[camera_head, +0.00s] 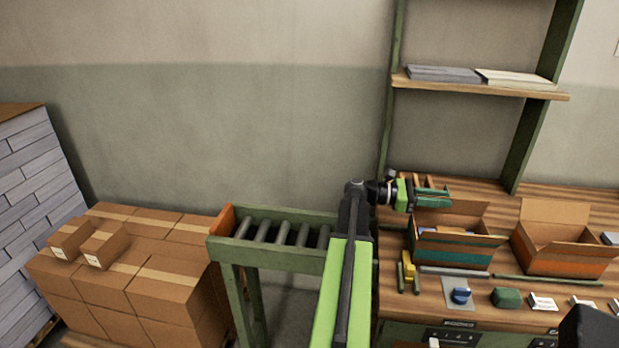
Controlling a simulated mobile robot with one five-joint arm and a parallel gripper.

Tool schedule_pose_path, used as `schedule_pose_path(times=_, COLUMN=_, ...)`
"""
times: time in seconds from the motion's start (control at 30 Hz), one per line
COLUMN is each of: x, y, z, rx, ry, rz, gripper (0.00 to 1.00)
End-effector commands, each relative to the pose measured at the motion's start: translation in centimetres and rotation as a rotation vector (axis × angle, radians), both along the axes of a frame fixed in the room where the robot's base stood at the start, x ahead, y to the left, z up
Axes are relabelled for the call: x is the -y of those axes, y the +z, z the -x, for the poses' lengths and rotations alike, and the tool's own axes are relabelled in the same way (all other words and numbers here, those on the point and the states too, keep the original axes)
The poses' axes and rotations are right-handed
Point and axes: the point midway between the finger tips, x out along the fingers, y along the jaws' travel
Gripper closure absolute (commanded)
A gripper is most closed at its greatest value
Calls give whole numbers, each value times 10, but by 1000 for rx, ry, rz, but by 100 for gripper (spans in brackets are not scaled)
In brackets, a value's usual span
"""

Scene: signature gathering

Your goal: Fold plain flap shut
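An open cardboard box with a teal stripe (450,254) stands on the wooden workbench. Its right flap (486,240) sticks out to the side, and small blue and light items show inside. My gripper (434,197), with green fingers, is over this box's back left edge, close to the rear flap. Whether it touches the flap is not clear, and the finger gap is too small to judge. A second open box with an orange stripe (566,262) stands to the right, with its back flap (553,211) raised and its right flap spread. Which flap is the plain one cannot be told.
On the workbench front lie a blue object (460,296), a green object (506,298), a yellow object (408,265) and small white cards. A roller conveyor (285,236) is left of the bench, and stacked cartons (125,290) are further left. A shelf (480,88) hangs above.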

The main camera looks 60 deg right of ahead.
Motion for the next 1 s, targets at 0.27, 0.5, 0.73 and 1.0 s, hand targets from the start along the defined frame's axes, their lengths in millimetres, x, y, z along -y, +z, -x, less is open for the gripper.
schedule_pose_path(times=0.27, x=19, y=-6, z=-15, rx=-194, ry=3, rz=-420, gripper=75)
schedule_pose_path(times=0.5, x=-7, y=-5, z=-68, rx=-191, ry=4, rz=-411, gripper=75)
schedule_pose_path(times=0.73, x=-29, y=-4, z=-116, rx=-190, ry=3, rz=-409, gripper=75)
schedule_pose_path(times=1.0, x=-55, y=-5, z=-172, rx=-190, ry=4, rz=-409, gripper=75)
